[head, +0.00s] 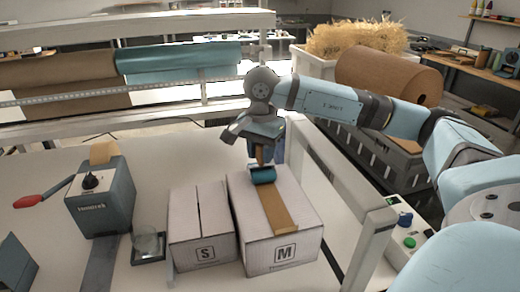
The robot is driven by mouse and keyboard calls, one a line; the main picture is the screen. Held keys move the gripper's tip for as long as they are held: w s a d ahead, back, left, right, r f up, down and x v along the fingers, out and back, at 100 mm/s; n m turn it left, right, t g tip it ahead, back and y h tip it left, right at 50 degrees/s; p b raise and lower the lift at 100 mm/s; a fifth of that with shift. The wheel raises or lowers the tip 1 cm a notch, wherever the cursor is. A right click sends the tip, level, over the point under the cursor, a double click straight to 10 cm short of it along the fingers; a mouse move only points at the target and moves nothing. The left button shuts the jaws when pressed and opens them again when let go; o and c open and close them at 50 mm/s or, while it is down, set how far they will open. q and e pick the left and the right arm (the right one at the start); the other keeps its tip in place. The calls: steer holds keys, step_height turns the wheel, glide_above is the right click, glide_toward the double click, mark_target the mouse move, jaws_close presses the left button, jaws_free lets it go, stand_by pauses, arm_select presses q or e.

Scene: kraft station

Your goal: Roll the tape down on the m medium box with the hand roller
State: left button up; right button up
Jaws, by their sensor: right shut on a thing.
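The m medium box (307,230) stands closed on the white table, its M mark facing front. A strip of brown tape (277,206) runs along the middle of its top and ends at the front edge. The hand roller (262,175), with a teal cylinder and a brown handle, is at the tape's rear part; it looks to be touching, but I cannot be sure. My right gripper (264,150) is shut on the roller's handle, above the back of the box. The fingertips are partly hidden. My left gripper is not in view.
The S small box (205,254) stands close on the left of the medium box. Further left are a glass on a dark coaster (148,246) and a tape dispenser (100,200) with a red lever. A white frame post (368,245) rises on the right. Paper rolls (180,60) hang behind.

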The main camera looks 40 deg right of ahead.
steer(key=shift+s+a, duration=0.4)
steer(key=shift+s, duration=0.3)
steer(key=shift+s+a, duration=0.35)
steer(key=shift+s, duration=0.35)
steer(key=shift+s+b, duration=0.15)
steer(key=shift+b, duration=0.15)
steer(key=shift+s+a+b, duration=0.25)
steer(key=shift+s+a, duration=0.25)
steer(key=shift+s, duration=0.4)
steer(key=shift+s+a+b, duration=0.2)
steer(key=shift+s+a, duration=0.35)
steer(key=shift+s, duration=0.35)
steer(key=shift+s+a+b, duration=0.25)
steer(key=shift+s+a, duration=0.25)
steer(key=shift+s, duration=0.4)
steer(key=shift+s+a, duration=0.3)
steer(key=shift+s, duration=0.3)
steer(key=shift+s+a, duration=0.3)
steer(key=shift+s, duration=0.25)
steer(key=shift+s+a, duration=0.1)
steer(key=shift+s+a+b, duration=0.3)
steer(key=shift+s+a, duration=0.2)
steer(key=shift+s, duration=0.4)
steer(key=shift+s+a+b, duration=0.3)
steer(key=shift+s+a, duration=0.15)
steer(key=shift+s, duration=0.4)
steer(key=shift+r, duration=0.1)
